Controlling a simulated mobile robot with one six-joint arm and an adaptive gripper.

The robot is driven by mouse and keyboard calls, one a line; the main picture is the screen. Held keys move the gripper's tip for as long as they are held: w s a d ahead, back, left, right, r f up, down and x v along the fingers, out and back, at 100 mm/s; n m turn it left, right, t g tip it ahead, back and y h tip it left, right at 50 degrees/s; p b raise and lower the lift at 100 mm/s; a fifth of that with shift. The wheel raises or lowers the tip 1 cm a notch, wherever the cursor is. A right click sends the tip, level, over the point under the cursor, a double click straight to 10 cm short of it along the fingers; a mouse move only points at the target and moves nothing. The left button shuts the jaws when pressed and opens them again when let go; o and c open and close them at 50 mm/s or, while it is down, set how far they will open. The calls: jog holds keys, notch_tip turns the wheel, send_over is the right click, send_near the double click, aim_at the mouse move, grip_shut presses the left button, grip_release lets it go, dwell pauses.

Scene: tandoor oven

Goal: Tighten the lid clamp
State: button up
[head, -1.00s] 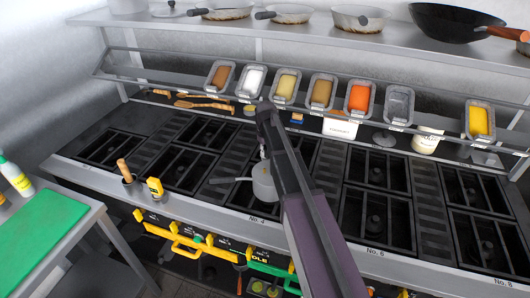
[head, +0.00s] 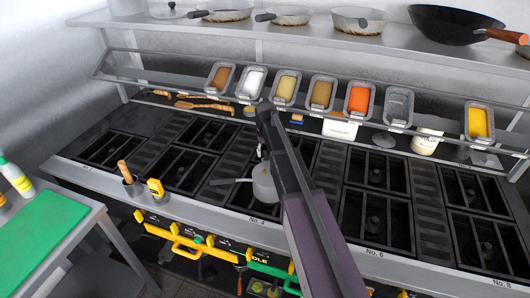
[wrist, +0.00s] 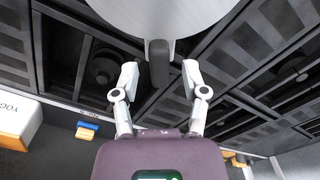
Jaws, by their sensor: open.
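A round silver pot (head: 264,183) sits on a burner near the No. 4 label, with a long handle (head: 228,181) pointing left. Its smooth round top (wrist: 160,14) fills the upper middle of the wrist view. A short dark stub (wrist: 158,62) sticks out from its edge towards my gripper (wrist: 160,78); I cannot tell for sure that this is the lid clamp. My gripper is open, with one finger on each side of the stub and gaps visible on both sides. In the head view my arm hides part of the pot and most of the gripper.
Black burner grates (head: 375,215) surround the pot. A rail with several food trays (head: 322,92) runs behind, below a shelf with pans (head: 290,15). A yogurt box (head: 340,129) stands behind the burners. A wooden-handled tool (head: 125,171) stands at the front left.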

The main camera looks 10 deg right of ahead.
aim_at(266, 153)
jog(key=shift+r+p, duration=2.85)
jog(key=shift+r, duration=0.3)
jog(key=s+f+b, duration=0.3)
jog(key=s, duration=1)
jog(key=s+f+b, duration=0.3)
jog(key=s, duration=1)
jog(key=shift+f+m+b, duration=0.35)
jog(key=shift+m, duration=0.05)
